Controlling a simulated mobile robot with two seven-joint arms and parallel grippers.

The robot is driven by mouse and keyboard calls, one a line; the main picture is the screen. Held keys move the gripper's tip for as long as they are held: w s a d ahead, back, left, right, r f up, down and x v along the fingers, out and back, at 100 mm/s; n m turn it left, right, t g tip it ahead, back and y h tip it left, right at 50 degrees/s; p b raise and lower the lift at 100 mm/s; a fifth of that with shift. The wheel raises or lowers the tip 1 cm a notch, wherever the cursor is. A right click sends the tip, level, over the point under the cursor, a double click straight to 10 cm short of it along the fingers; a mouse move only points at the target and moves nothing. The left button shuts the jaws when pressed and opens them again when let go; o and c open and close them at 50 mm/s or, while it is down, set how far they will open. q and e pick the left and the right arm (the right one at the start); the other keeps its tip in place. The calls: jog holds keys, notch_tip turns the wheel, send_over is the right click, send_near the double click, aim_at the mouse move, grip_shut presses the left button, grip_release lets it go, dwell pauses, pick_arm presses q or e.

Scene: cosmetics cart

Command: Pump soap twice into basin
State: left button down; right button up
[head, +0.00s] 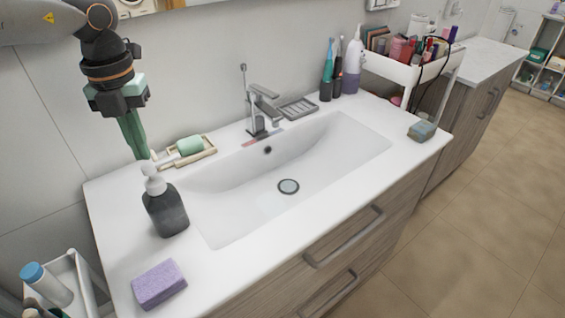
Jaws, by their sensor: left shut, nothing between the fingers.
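A dark soap bottle with a white pump head (165,208) stands upright on the white counter, left of the basin. Its spout points to the right, toward the basin (230,215), which is white with a round drain (288,186). My left gripper (143,158) comes down from the upper left with green fingers shut and nothing between them. Its fingertips are close above or just behind the pump head; I cannot tell whether they touch it. My right gripper is not in view.
A soap dish with green soap (190,146) sits behind the bottle, near the fingers. A purple sponge (159,284) lies in front. A faucet (258,110) stands behind the basin. A cosmetics cart (407,72) is at the back right. The front right counter is mostly clear.

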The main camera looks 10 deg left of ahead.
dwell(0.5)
pick_arm(q)
notch_tip(320, 180, up, 6)
jog(key=p, duration=0.4)
dwell(0.3)
